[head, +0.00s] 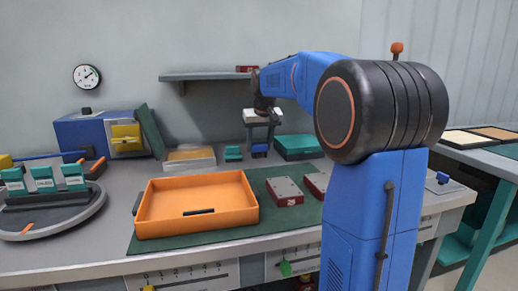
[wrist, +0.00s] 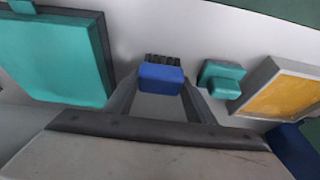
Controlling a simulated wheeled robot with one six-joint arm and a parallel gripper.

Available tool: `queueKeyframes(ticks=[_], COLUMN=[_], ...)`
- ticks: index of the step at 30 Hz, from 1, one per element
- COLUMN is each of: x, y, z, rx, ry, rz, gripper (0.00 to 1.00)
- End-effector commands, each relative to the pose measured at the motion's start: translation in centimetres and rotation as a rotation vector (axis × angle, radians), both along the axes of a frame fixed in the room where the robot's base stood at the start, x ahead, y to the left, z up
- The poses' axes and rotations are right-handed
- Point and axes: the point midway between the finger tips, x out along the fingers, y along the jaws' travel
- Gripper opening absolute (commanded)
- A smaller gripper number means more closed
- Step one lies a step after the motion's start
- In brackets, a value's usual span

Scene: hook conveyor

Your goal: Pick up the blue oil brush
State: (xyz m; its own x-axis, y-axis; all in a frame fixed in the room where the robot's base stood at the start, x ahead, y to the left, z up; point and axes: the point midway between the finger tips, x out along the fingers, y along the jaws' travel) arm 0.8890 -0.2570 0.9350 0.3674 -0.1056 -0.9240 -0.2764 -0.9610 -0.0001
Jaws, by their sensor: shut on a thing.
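The blue oil brush (wrist: 161,78) is a small blue block with a row of dark bristles along one side. In the wrist view it sits between the two fingers of my gripper (wrist: 160,88), which are shut on it. In the head view the brush (head: 259,149) shows as a small blue patch under my gripper (head: 260,143), toward the back of the bench. I cannot tell whether it touches the bench or hangs just above it.
A teal box (head: 297,146) stands right of the brush, and a small teal block (head: 233,153) stands left. A yellow-topped tray (head: 190,158) lies farther left. An orange tray (head: 197,205) rests in front on a green mat. A shelf (head: 205,76) hangs above.

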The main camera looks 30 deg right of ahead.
Motion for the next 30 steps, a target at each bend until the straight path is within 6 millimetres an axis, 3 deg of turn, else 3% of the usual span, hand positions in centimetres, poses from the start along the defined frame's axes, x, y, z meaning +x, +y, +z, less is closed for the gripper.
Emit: queueKeyframes(ticks=[5, 18, 30], x=[0.1, 0.1, 0.0], y=[0.0, 0.0, 0.0], z=[1.8, 8.9, 9.9], rx=[-0.001, -0.001, 0.0], ry=[-0.003, -0.003, -0.001], rz=[0.0, 0.0, 0.0], gripper=[0.27, 0.27, 0.27])
